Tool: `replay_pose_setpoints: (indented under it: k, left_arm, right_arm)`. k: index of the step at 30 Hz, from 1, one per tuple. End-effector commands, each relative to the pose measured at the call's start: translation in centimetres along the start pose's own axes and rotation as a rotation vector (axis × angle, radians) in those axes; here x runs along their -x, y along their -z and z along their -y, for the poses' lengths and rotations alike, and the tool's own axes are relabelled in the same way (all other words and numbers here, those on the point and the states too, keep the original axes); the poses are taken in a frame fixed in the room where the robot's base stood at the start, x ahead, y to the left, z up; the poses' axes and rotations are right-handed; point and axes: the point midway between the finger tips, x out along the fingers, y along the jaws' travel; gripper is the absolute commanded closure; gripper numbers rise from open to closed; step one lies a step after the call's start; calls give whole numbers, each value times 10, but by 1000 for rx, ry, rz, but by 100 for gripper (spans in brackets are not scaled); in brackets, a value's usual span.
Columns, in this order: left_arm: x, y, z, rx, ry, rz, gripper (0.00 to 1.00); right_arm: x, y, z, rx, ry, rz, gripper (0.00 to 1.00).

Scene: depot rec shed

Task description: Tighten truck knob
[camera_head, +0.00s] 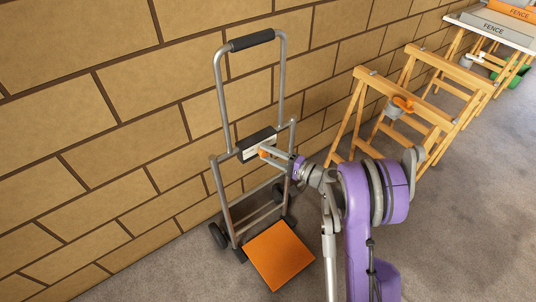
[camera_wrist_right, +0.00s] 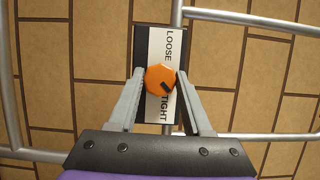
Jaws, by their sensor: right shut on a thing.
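The hand truck (camera_head: 222,95) stands upright against the brick wall, with a grey tube frame, black handle grip and orange toe plate (camera_head: 279,254). A black box with a white label (camera_head: 249,154) is fixed across its frame. In the right wrist view the label (camera_wrist_right: 155,45) reads LOOSE at the top and TIGHT at the bottom. The orange knob (camera_wrist_right: 159,80) sits in its middle, its dark mark pointing to the lower right, near the start of TIGHT. My right gripper (camera_wrist_right: 160,84) is shut on the knob, one finger on each side. My left gripper is out of view.
Wooden sawhorses (camera_head: 437,118) stand along the wall to the right, with a grey cup and an orange item between them. The grey floor (camera_head: 470,230) at the right is clear.

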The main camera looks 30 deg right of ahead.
Motion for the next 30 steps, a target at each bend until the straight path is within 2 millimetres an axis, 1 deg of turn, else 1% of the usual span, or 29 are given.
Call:
replay_pose_setpoints:
  k: [8,9,14,24,26,29,30]
  left_arm:
    - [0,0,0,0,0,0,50]
    - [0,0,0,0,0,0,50]
    - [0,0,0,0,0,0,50]
    - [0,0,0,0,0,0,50]
    - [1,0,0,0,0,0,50]
    - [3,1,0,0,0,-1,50]
    - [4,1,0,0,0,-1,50]
  right_arm:
    - [0,0,0,-2,0,1,100]
    - [0,0,0,-1,0,1,49]
    - [0,0,0,-1,0,1,20]
    - [2,0,0,0,0,0,20]
    - [7,0,0,0,0,-1,20]
    - [22,1,1,1,0,-3,20]
    - [30,1,1,1,1,-3,20]
